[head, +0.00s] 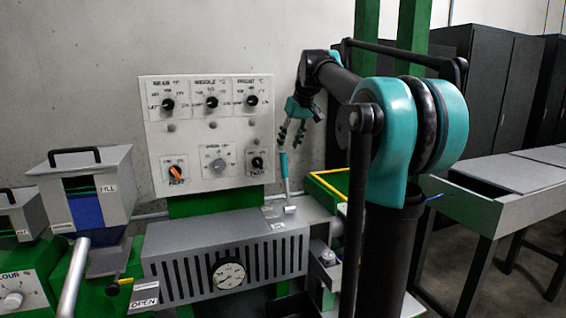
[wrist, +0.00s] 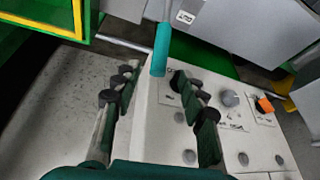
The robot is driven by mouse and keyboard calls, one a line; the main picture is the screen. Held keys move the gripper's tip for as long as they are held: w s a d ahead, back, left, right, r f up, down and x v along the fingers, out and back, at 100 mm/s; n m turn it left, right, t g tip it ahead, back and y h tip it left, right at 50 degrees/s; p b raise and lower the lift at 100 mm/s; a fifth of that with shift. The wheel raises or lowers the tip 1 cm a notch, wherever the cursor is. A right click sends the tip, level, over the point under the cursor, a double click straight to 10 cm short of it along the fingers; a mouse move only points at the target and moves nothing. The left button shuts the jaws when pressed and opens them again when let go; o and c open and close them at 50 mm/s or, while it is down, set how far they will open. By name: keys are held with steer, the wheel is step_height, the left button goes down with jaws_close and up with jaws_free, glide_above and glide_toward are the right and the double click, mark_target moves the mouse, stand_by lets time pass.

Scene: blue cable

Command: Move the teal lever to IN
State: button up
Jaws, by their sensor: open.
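The teal lever (head: 284,166) has a teal grip on a thin metal stem. It stands nearly upright from the top of the grey slotted housing, just right of the control panel. In the wrist view the teal lever (wrist: 161,50) is at upper middle, its grip end pointing toward my gripper. My gripper (head: 290,137) is open and empty, pointing down just above the lever's top. In the wrist view my gripper (wrist: 152,88) has its fingers spread, with the grip end between and beyond the tips. A small white label (wrist: 185,17) lies beside the stem; its text is too small to be sure of.
The control panel (head: 207,180) with several knobs stands close to the left of my gripper. The slotted grey housing (head: 225,262) with a gauge is below. A green frame with a yellow edge (head: 330,186) is at right. A hopper (head: 90,190) stands far left.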

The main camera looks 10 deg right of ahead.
mark_target(285, 157)
steer(key=x, duration=0.8)
steer(key=shift+f, duration=0.25)
steer(key=shift+c, duration=0.5)
jaws_close()
